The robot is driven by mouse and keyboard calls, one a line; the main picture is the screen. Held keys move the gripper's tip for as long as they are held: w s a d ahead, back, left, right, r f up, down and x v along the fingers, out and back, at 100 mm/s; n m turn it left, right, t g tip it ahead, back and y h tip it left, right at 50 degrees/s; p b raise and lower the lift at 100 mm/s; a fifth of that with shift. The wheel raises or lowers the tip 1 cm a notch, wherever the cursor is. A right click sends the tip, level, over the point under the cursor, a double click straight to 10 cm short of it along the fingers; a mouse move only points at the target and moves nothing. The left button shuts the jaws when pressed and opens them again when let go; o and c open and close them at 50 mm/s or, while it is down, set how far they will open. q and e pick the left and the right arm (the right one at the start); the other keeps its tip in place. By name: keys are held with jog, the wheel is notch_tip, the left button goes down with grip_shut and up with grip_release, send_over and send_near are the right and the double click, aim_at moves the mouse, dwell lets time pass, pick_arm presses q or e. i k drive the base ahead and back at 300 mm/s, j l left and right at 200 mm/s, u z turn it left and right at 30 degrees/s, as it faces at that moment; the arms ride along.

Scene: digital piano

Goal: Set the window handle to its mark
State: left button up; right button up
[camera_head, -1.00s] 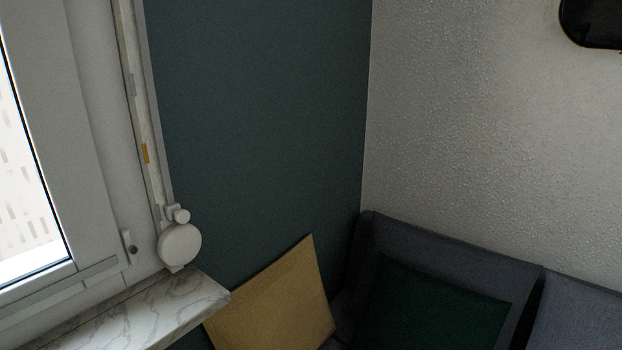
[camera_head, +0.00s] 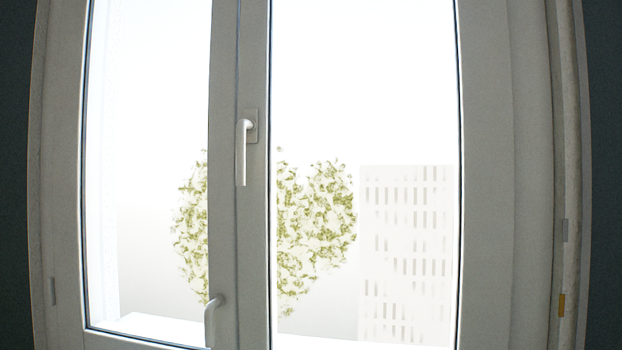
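A white window handle (camera_head: 241,152) is mounted on the middle post of the window (camera_head: 252,230), on a small grey plate (camera_head: 252,126). Its grip points straight down. A second light handle-like piece (camera_head: 212,318) shows lower on the same post, near the bottom edge of the view. I cannot make out a mark for the handle. Neither of my grippers is in the head view.
The window frame (camera_head: 505,180) fills most of the view, with dark wall (camera_head: 604,180) at both sides. A pale building (camera_head: 405,250) and a green tree (camera_head: 315,220) show outside through the glass. No obstacle shows before the window.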

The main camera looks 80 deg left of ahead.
aim_at(244, 126)
jog(key=u, duration=2.85)
